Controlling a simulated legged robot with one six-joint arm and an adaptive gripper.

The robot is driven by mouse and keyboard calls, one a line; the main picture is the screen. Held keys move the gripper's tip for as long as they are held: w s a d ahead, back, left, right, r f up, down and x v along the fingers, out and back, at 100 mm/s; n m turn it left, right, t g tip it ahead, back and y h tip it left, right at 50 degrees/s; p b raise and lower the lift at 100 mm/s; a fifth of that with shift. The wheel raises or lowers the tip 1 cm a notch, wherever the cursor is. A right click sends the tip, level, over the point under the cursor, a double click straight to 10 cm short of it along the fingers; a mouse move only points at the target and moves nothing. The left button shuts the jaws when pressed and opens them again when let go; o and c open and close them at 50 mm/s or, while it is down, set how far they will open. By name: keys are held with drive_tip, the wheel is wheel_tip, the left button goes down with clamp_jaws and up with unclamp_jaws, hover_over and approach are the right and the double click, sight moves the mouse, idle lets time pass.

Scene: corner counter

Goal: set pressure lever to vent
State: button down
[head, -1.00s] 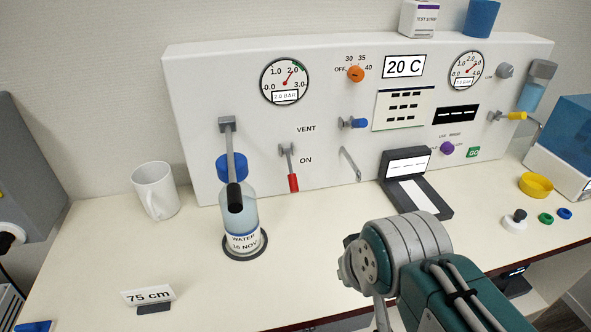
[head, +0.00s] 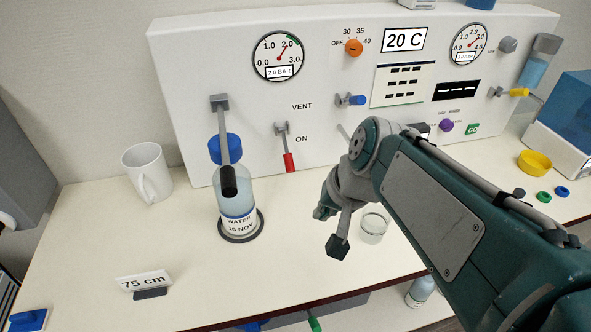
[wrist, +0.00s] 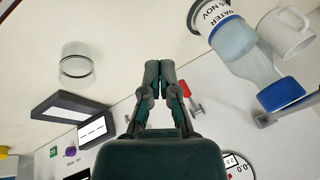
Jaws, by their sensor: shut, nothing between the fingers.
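The red-handled lever (head: 289,162) hangs from a grey pivot on the white panel, between the labels VENT above and ON below. Its handle points down, toward the ON side. In the wrist view the red handle (wrist: 187,89) shows just right of my fingers, partly hidden by one of them. My gripper (wrist: 158,66) is shut and empty. In the head view my gripper (head: 320,212) is right of the lever and nearer the camera, apart from it. I cannot tell the exact gap in the wrist view.
A water bottle (head: 237,195) stands left of the red lever, with a long black-ended lever (head: 228,178) in front of it. A white mug (head: 147,172) is farther left. A clear glass jar (head: 374,227) stands right of my gripper. The counter's front middle is clear.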

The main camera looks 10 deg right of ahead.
drive_tip(key=w+d+f+m+y, duration=0.25)
drive_tip(key=w+m, duration=0.25)
drive_tip(key=w, duration=0.4)
drive_tip(key=m+t+y, duration=0.2)
drive_tip(key=m+y, duration=0.1)
drive_tip(key=m, duration=0.3)
approach(287, 152)
drive_tip(key=f, duration=0.1)
drive_tip(key=s+d+f, duration=0.2)
drive_tip(key=f, duration=0.1)
drive_tip(key=shift+s+f, duration=0.1)
drive_tip(key=shift+f, duration=0.05)
drive_tip(key=shift+a, duration=0.1)
drive_tip(key=x, duration=1)
drive_tip(key=shift+s+a, duration=0.15)
